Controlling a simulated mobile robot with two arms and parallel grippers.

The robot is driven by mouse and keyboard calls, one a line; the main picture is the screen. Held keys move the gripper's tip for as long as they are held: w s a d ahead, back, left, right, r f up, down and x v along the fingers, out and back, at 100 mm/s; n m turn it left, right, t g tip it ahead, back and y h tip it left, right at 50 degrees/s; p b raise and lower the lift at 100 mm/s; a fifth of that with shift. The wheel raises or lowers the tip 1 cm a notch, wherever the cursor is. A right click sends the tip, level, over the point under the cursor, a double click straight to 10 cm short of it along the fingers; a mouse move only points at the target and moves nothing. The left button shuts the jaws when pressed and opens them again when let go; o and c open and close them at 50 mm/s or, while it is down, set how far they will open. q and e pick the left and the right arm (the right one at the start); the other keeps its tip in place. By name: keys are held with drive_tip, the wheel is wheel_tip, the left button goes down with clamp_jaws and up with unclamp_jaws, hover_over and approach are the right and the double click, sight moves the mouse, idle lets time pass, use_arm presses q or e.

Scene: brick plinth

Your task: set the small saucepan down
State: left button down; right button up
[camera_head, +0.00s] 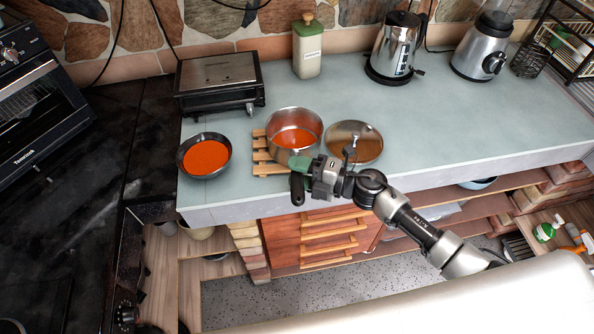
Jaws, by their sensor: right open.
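The small saucepan (295,122) is steel with orange-red contents. It stands upright on a slatted wooden trivet (259,158) near the front of the counter. Its dark handle (297,188) points toward the front edge and is partly hidden by my right gripper. My right gripper (302,172) is open at the handle, just in front of the pan; whether its fingers touch the handle I cannot tell. My left gripper is not in view.
A round lid (368,143) lies right of the pan, close to my right arm. A dark bowl (204,156) of orange-red food stands left. A grill (220,78), a green-white canister (307,48) and a kettle (394,48) stand behind.

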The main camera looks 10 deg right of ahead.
drive_tip(key=f+b+v, duration=0.1)
drive_tip(key=b+v, duration=0.2)
drive_tip(key=v, duration=0.8)
drive_tip(key=s+d+f+m+t+h, duration=0.25)
drive_tip(key=f+m+h, duration=0.35)
drive_tip(key=f+m, duration=0.6)
drive_tip(key=s+d+f+m+t+h, duration=0.1)
drive_tip(key=s+d+f+m+h, duration=0.15)
drive_tip(key=f+m+h, duration=0.9)
drive_tip(key=s+f+m+g+y, duration=0.1)
drive_tip(key=s+f+g, duration=0.4)
drive_tip(key=s+f, duration=0.7)
drive_tip(key=s+f+m+g+y, duration=0.1)
drive_tip(key=s+f+g, duration=0.5)
drive_tip(key=s+f, duration=0.6)
drive_tip(key=shift+s+f+b, duration=0.2)
drive_tip(key=shift+s+b, duration=0.25)
drive_tip(key=shift+s, duration=3.4)
drive_tip(key=shift+y, duration=0.25)
